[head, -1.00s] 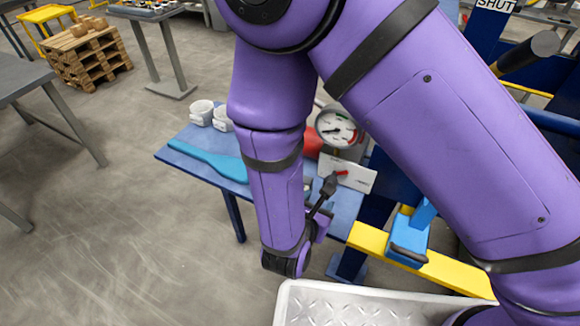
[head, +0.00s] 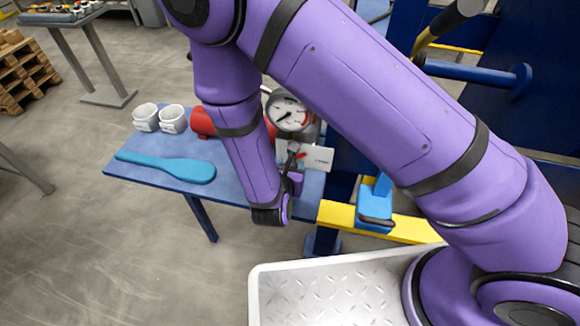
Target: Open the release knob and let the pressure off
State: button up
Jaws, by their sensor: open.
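The round pressure gauge (head: 290,113) has a white face with red marks and stands at the back of the blue bench. A white plate (head: 319,159) is just below it, with a small red part (head: 300,155) at its left edge. This may be the release knob or its pointer, but it is too small to tell. My gripper (head: 292,157) is open, its dark fingers close to the red part and in front of the plate's left side. Whether they touch it or are around a knob cannot be seen. My arm hides part of the red cylinder (head: 202,122).
To the right are a yellow bar (head: 410,230) with a blue block (head: 375,208), and blue press framework.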

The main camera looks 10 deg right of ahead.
jog(key=shift+w, duration=0.15)
jog(key=shift+c, duration=0.5)
jog(key=c, duration=0.5)
jog(key=shift+c, duration=0.2)
jog(key=shift+d, duration=0.1)
jog(key=m+y, duration=0.1)
jog(key=m, duration=0.1)
jog(key=shift+d+f+m+t+y, duration=0.1)
jog(key=shift+m+t+y, duration=0.2)
jog(key=shift+m+y, duration=0.1)
jog(key=shift+m+t+y, duration=0.5)
jog(key=shift+m+y, duration=0.1)
jog(key=shift+m, duration=0.4)
